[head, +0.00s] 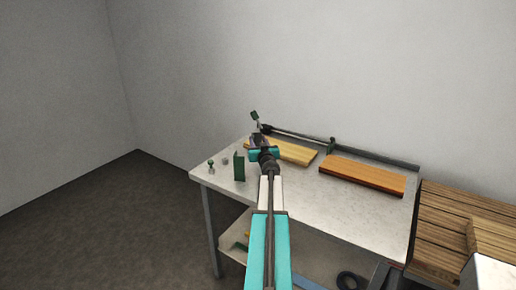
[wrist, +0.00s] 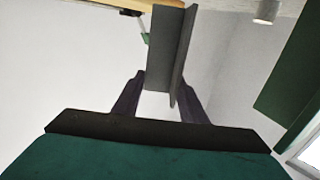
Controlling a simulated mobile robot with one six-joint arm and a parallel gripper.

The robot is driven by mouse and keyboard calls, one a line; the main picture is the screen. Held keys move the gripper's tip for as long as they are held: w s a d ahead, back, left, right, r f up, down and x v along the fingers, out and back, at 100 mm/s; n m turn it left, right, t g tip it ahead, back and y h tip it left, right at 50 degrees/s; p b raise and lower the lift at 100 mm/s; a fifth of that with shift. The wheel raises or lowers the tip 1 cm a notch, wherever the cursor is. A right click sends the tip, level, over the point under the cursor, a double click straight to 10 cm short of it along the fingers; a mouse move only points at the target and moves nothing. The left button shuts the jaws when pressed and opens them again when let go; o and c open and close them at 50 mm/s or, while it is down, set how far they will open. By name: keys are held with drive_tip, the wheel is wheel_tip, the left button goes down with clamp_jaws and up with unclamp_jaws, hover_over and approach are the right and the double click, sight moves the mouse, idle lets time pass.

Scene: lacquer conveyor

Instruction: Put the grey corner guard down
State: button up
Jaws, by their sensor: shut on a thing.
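The grey corner guard (wrist: 165,50) is an L-shaped strip held between the two dark fingers of my gripper (wrist: 160,98) in the wrist view. Its far end points away from my palm. In the head view my gripper (head: 261,143) is over the back left part of the metal table (head: 285,188), beside the yellow board. The guard is small and dark there (head: 259,139). I cannot tell whether it touches the table.
A green upright guard (head: 239,167) and two small knobs (head: 211,166) stand left of my gripper. A yellow board (head: 295,152), an orange-brown board (head: 362,175) and a bar clamp (head: 295,134) lie right of it. The table's front middle is clear. Wooden slats (head: 450,225) adjoin at right.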

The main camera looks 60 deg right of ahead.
sight(257, 144)
drive_tip(key=shift+w+d, duration=0.1)
drive_tip(key=shift+d, duration=0.05)
drive_tip(key=shift+w+d, duration=0.1)
drive_tip(key=shift+d, duration=0.1)
drive_tip(key=shift+f+b, duration=0.65)
drive_tip(key=shift+f, duration=1.15)
drive_tip(key=shift+f, duration=0.2)
drive_tip(key=o, duration=1.1)
drive_tip(key=shift+c, duration=0.2)
drive_tip(key=shift+r, duration=0.2)
drive_tip(key=v, duration=1.2)
drive_tip(key=shift+r, duration=0.15)
